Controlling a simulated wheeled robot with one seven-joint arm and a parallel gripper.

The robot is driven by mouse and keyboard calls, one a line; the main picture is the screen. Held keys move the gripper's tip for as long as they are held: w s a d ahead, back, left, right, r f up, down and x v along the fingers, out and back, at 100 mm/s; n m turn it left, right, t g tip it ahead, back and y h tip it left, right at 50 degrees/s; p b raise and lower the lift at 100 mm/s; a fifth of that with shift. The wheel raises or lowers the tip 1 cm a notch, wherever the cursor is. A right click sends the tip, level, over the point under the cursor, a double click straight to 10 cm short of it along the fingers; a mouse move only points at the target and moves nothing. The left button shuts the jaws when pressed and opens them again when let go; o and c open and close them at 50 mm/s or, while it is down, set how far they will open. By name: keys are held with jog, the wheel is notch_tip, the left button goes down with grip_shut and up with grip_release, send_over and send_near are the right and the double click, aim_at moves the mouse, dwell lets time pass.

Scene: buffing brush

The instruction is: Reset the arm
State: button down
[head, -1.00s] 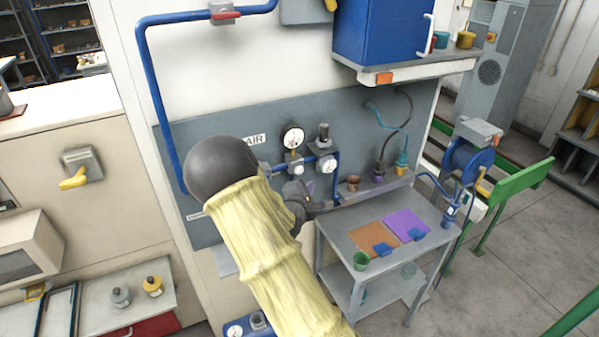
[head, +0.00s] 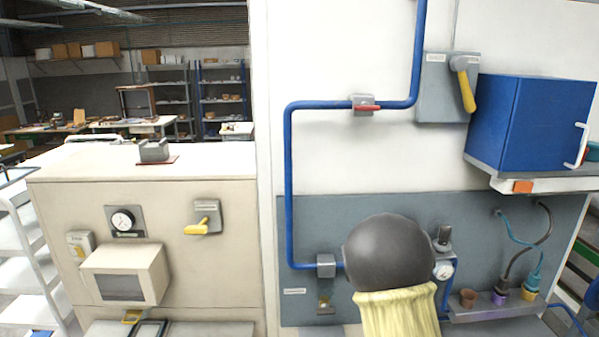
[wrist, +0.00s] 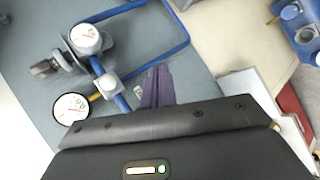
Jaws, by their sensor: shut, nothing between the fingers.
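My gripper (wrist: 156,84) shows in the wrist view as dark purple fingers pressed together past a black housing. It is shut with nothing between the fingers. Behind the fingers lies the grey panel with its blue pipe; I cannot tell how far off it is. In the head view my arm shows as a dark round joint with a yellow sleeve at the lower right, in front of the panel. My gripper is hidden there.
The grey wall panel (head: 315,225) carries a blue pipe (head: 288,180) and gauges (wrist: 71,107). A blue cabinet (head: 525,120) on a shelf stands out at the upper right. A beige machine (head: 75,215) stands at left. A yellow-handled switch box (head: 440,90) is on the wall.

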jog(key=s+a+m+g+y+b, duration=0.1)
jog(key=s+a+m+g+y, duration=0.1)
jog(key=s, duration=0.5)
jog(key=s+a+f+m+g+y+b, duration=0.1)
jog(key=s+a+m+g+y+b, duration=0.1)
jog(key=s+a+m, duration=0.3)
jog(key=s+a+m+g+y+b, duration=0.2)
jog(key=s+a, duration=0.3)
jog(key=s, duration=0.4)
jog(key=shift+s+f+m, duration=0.15)
jog(key=shift+f+m, duration=0.2)
jog(key=shift+m, duration=0.45)
